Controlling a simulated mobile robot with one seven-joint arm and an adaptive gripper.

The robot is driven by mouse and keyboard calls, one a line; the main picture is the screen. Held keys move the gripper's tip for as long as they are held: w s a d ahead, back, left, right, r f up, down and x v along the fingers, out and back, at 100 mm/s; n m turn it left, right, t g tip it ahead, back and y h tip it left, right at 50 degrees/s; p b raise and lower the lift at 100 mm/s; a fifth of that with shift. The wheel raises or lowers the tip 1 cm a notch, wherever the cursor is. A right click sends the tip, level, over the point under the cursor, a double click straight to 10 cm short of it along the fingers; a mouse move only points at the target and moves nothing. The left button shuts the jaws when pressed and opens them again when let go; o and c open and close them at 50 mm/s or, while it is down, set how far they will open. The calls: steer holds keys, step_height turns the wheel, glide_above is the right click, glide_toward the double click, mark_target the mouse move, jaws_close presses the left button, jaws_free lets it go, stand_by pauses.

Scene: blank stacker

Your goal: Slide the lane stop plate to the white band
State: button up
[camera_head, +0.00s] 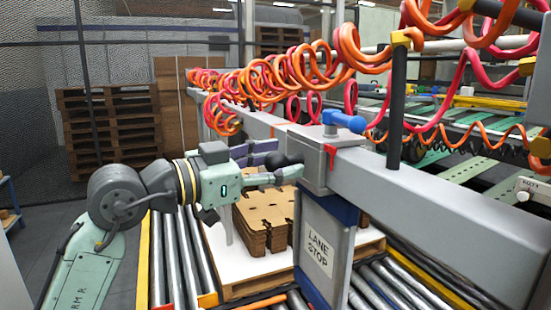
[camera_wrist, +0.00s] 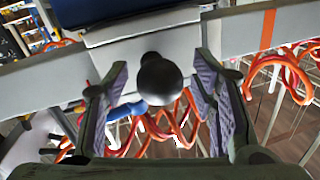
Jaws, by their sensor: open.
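The lane stop plate (camera_head: 323,249) hangs upright from a grey carriage (camera_head: 315,158) on a long grey beam (camera_head: 440,205). It bears a "LANE STOP" label. A black round knob (camera_head: 289,166) sticks out of the carriage's left side; in the wrist view the knob (camera_wrist: 160,78) lies between the fingers. My gripper (camera_head: 272,166) is open, with a finger on each side of the knob and gaps visible in the wrist view (camera_wrist: 162,98). An orange-red band (camera_wrist: 267,29) crosses the beam in the wrist view. I cannot make out a white band.
A blue-handled lever (camera_head: 344,121) sits on top of the carriage. Orange and red coiled hoses (camera_head: 350,50) hang above the beam, by a dark post (camera_head: 397,110). Stacked cardboard blanks (camera_head: 265,215) lie on a pallet over rollers (camera_head: 180,260) below.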

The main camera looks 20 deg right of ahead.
steer(key=shift+c, duration=0.4)
jaws_close()
stand_by(0.5)
